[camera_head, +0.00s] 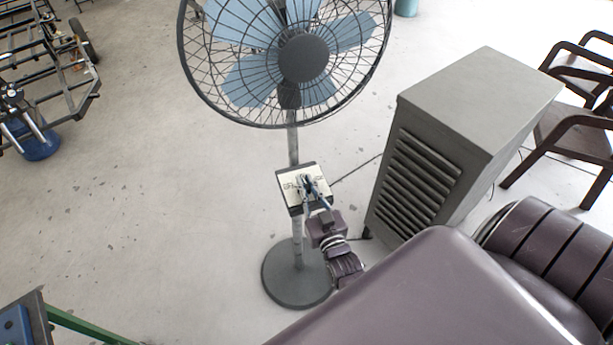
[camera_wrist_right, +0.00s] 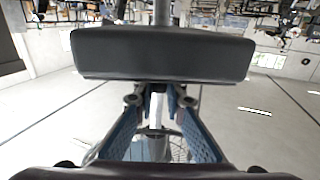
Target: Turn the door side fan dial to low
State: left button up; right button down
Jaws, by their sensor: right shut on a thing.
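The fan (camera_head: 303,58) stands with a blue-bladed cage on a pole and a round grey base (camera_head: 297,274). Its control box (camera_head: 290,174) sits on the pole, with a light face and small dark markings I cannot read. My right gripper (camera_head: 308,187) is at that face, shut on the dial, which its fingers hide. In the right wrist view the box (camera_wrist_right: 162,55) shows as a dark slab beyond the blue-padded fingers (camera_wrist_right: 160,101). The dial's setting cannot be told. My left gripper is not in view.
A grey louvred cabinet (camera_head: 480,110) stands right of the fan, close to my right arm. Brown chairs (camera_head: 575,130) are at the far right. A black metal frame (camera_head: 50,70) and a blue bucket (camera_head: 38,143) are at left. The floor left of the fan is clear.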

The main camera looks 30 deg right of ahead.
aim_at(308, 190)
dwell(0.5)
jog(key=c, duration=2)
grip_release()
jog(key=shift+v, duration=3.8)
jog(key=shift+a, duration=0.1)
